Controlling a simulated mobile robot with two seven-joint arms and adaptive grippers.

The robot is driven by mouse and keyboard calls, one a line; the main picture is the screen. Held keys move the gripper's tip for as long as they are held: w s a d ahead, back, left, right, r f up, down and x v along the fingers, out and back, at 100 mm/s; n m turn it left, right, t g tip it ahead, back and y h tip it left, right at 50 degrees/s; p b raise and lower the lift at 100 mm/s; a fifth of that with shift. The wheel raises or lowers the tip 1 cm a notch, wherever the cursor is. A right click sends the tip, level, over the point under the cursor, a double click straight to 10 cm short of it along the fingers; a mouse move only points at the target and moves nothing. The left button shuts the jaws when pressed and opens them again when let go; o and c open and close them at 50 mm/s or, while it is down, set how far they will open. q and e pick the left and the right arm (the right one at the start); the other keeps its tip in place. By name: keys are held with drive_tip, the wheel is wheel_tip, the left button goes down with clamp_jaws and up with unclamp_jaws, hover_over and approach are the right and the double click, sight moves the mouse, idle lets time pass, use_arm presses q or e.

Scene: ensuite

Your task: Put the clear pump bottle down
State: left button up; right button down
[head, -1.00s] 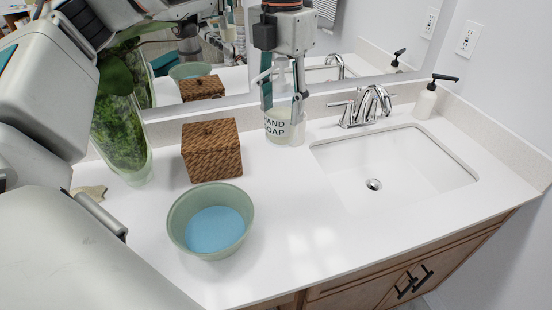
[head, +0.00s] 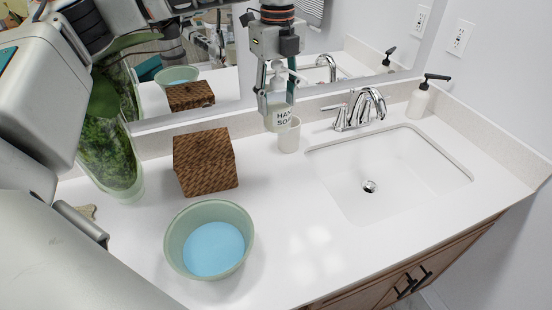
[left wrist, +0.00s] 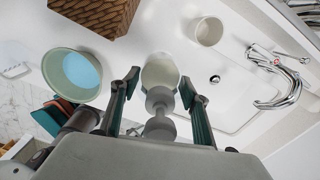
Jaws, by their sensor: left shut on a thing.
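The clear pump bottle, labelled "HAND SOAP" (head: 281,116), is held upright by my left gripper (head: 276,98) at the back of the counter, left of the sink. Its base appears raised off the counter and overlaps a small cup in the head view. In the left wrist view the bottle (left wrist: 160,72) is between the two fingers of my left gripper (left wrist: 160,86), with its pump toward the camera. The fingers hide part of the bottle in the head view. My right gripper is not in view.
A whitish cup (head: 288,138) stands close by. The sink (head: 400,170) and faucet (head: 361,106) are to the right, with a white pump bottle (head: 420,102) beyond. A wicker box (head: 205,163), a green bowl (head: 176,240) and a plant vase (head: 112,165) are left. The front-middle counter is clear.

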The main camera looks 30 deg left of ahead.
sight(277, 115)
use_arm(q)
wheel_tip(277, 115, down, 16)
drive_tip(key=shift+f+p, duration=0.1)
drive_tip(key=shift+p, duration=0.65)
drive_tip(key=shift+f, duration=0.35)
drive_tip(key=o, duration=1.4)
drive_tip(key=shift+r, duration=0.55)
wheel_tip(277, 115, up, 11)
drive_tip(key=shift+f+b, duration=0.1)
drive_tip(key=shift+b, duration=0.75)
drive_tip(key=shift+r, duration=0.2)
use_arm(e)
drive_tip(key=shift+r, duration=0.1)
